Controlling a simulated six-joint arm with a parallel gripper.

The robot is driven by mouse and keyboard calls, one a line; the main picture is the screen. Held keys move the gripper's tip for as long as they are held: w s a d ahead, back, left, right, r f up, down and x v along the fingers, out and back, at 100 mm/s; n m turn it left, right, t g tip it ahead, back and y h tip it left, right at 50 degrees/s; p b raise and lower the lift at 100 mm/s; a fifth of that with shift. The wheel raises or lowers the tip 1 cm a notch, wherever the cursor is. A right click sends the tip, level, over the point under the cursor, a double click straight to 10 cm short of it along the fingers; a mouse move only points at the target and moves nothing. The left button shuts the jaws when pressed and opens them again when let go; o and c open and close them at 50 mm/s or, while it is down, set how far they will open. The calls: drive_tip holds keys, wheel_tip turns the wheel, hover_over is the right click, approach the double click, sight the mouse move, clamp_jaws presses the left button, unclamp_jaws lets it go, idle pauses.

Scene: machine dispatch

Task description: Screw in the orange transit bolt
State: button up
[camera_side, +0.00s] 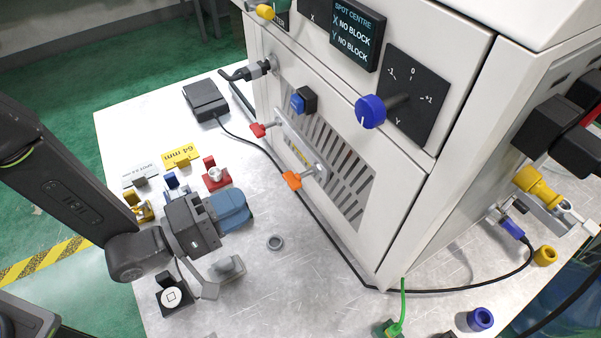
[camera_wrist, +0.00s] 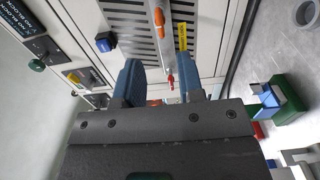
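The orange transit bolt (camera_side: 292,180) is at the lower right end of a silver bar (camera_side: 300,148) on the machine's front, over the vented panel. An orange piece on the bar also shows in the wrist view (camera_wrist: 158,17). A red bolt (camera_side: 258,130) is at the bar's other end and shows in the wrist view (camera_wrist: 171,80). How deep the orange bolt sits cannot be told. My gripper (camera_side: 240,210) is left of and below the orange bolt, apart from it. In the wrist view its blue fingers (camera_wrist: 163,85) are spread, with nothing held between them.
Blocks on holders, including a red one (camera_side: 215,175) and a yellow 64 mm plate (camera_side: 181,157), stand behind my gripper. A black cable (camera_side: 325,235) runs along the machine's foot. A blue knob (camera_side: 371,111) juts out above the vent.

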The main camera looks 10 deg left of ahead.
sight(287, 183)
drive_tip(key=x, duration=1.2)
drive_tip(key=shift+w+d, duration=0.15)
drive_tip(key=shift+w, duration=0.05)
